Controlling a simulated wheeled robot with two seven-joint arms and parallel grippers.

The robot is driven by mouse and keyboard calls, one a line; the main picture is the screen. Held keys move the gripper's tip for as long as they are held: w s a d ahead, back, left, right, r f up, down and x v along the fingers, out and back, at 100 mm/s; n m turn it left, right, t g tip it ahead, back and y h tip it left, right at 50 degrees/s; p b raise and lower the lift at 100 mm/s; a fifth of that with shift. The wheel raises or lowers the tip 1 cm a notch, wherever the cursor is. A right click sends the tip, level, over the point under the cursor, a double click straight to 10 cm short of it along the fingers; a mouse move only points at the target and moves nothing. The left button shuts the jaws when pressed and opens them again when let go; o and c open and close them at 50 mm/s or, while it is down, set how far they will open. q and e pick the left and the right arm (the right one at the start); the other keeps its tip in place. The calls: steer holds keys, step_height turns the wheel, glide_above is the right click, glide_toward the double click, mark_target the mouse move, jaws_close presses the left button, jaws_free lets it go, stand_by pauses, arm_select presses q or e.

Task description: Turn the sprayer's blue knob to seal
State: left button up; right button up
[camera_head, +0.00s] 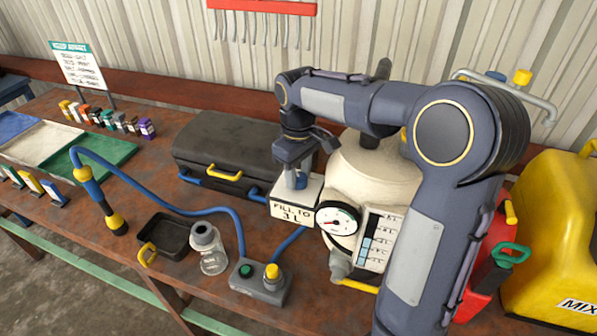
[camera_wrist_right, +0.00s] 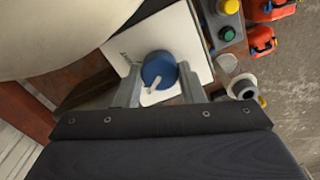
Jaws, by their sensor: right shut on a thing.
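The blue knob (camera_wrist_right: 158,70) has a pale pointer mark and sits on a white plate (camera_wrist_right: 121,48) in the right wrist view. My right gripper (camera_wrist_right: 158,88) is shut on the knob, with one finger on each side. In the head view the right gripper (camera_head: 294,176) reaches down over the white "FILL TO 3 L" box (camera_head: 290,210), and only a little of the blue knob (camera_head: 298,180) shows between its fingers. The cream sprayer tank (camera_head: 375,172) stands behind my right arm, with a round dial (camera_head: 337,220) on its front. My left gripper is not in view.
A black case (camera_head: 228,148) lies left of the tank. A blue hose (camera_head: 150,190) runs to a grey button box (camera_head: 258,284). A clear bottle (camera_head: 208,252) and a black tray (camera_head: 166,236) stand in front. A yellow container (camera_head: 555,235) is at the right.

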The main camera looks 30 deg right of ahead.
mark_target(299, 177)
stand_by(0.5)
steer(key=o, duration=1)
steer(key=shift+r+b, duration=0.45)
steer(key=shift+r, duration=3.5)
